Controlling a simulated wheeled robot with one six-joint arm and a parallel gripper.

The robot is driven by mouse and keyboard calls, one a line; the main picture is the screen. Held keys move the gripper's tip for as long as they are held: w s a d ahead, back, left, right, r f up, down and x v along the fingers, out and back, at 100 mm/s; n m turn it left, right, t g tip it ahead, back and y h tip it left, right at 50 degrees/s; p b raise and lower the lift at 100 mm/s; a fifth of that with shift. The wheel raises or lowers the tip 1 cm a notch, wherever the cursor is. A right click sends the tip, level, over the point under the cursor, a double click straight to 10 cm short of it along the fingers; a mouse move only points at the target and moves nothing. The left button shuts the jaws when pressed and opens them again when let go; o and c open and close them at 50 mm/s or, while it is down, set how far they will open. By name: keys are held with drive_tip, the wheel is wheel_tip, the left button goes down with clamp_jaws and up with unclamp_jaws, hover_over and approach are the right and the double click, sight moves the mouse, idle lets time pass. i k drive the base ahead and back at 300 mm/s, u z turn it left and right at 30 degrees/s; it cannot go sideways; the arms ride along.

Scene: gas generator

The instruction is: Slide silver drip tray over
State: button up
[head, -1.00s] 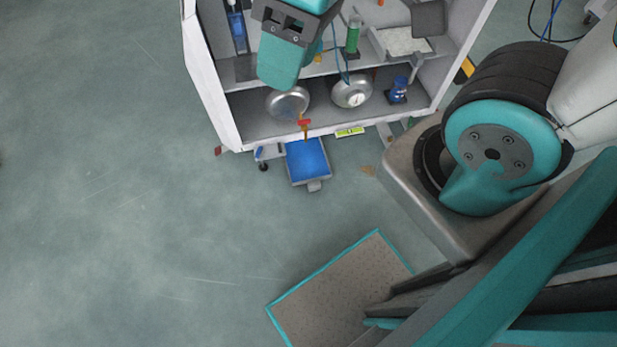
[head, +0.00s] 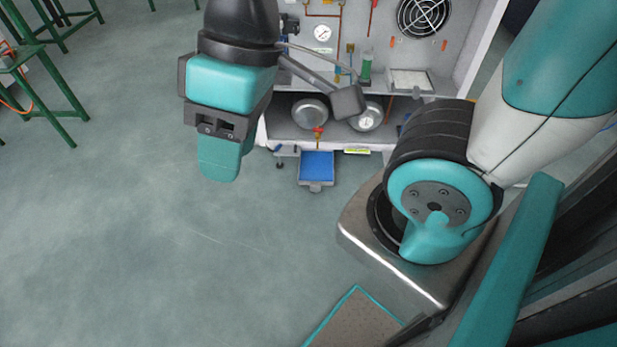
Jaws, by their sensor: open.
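The silver drip tray (head: 316,187) lies on the floor at the cabinet's front edge, in the head view. It has a thin silver rim, a blue inside and a small lip towards me. A red-handled brass tap (head: 319,135) is just above its back edge. My gripper (head: 235,157) hangs in the air to the left of the tray, clearly apart from it. Its teal fingers point down, open, with nothing visible between them. The nearer finger partly hides the farther one.
The white generator cabinet (head: 285,133) stands behind the tray, with two round silver vessels (head: 309,112) on its lower shelf. Green metal stands (head: 42,95) are at the far left. A teal-edged mat (head: 350,322) lies in front. The floor between is clear.

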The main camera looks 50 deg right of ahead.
sight(316, 167)
drive_tip(key=u, duration=0.3)
drive_tip(key=i, duration=2.15)
drive_tip(key=z, duration=1.5)
drive_tip(key=i, duration=0.65)
drive_tip(key=z, duration=0.6)
